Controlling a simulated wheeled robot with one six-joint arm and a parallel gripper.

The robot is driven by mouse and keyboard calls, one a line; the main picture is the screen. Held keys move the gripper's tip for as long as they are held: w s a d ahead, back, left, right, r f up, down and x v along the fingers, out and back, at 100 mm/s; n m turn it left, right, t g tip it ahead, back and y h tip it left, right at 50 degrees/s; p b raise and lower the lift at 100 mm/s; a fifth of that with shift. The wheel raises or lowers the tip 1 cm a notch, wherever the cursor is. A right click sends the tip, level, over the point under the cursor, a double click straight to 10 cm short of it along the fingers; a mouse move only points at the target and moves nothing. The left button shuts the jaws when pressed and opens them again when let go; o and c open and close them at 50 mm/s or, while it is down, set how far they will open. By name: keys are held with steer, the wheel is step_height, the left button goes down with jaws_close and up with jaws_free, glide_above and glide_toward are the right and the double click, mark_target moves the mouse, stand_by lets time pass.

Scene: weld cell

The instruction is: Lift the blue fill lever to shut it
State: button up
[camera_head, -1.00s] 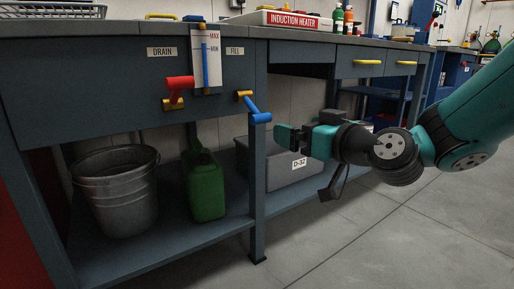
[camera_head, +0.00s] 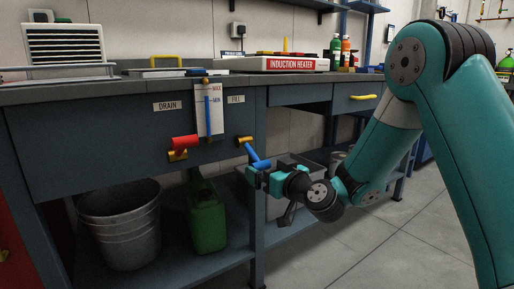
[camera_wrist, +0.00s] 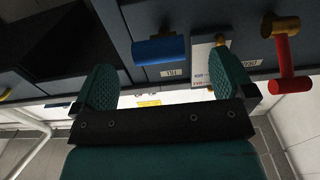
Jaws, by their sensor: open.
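The blue fill lever (camera_head: 260,163) slants down and to the right from its brass pivot (camera_head: 243,141), under the FILL label (camera_head: 236,99) on the bench front. In the wrist view, upside down, the blue handle (camera_wrist: 158,49) lies crosswise beyond the fingertips, above the space between them. My gripper (camera_head: 261,179) is open, with teal pads, just below the handle's lower end. I cannot tell whether a finger touches it. The open fingers (camera_wrist: 165,82) also show in the wrist view with nothing between them.
The red drain lever (camera_head: 184,143) sits to the left. Between the levers is a gauge (camera_head: 201,120) with MAX and MIN marks; its blue column stands near MIN. A bucket (camera_head: 120,225) and a green can (camera_head: 206,220) are on the lower shelf. A bench leg (camera_head: 257,235) stands below my gripper.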

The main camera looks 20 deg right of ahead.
mark_target(263, 164)
steer(key=p+x, duration=0.4)
steer(key=shift+w+r, duration=0.15)
steer(key=shift+r, duration=0.1)
steer(key=shift+w+a+f+p, duration=0.25)
steer(key=shift+w+p, duration=0.35)
steer(key=shift+p, duration=0.15)
